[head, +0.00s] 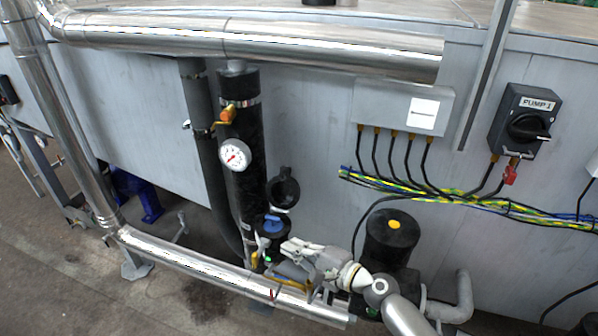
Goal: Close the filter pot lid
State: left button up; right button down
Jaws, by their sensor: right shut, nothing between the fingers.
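The filter pot (262,228) is a black pot at the lower end of the black vertical pipe. A blue part (271,223) shows in its top opening. Its round black lid (285,190) stands open, tilted up behind and to the right of the pot. My right gripper (285,246) comes in from the lower right. Its fingers are shut and empty, just right of and below the pot's rim, under the lid. I cannot tell whether they touch the pot. The gripper hides part of the fittings beneath. My left gripper is not in view.
A pressure gauge (235,155) and an orange-handled valve (229,114) sit on the pipe above. A black pump motor (392,237) stands close to the right of my arm. A shiny pipe (190,262) runs low in front. Cables (430,192) cross the wall.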

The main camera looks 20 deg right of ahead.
aim_at(283, 192)
jog(key=i+l, duration=0.7)
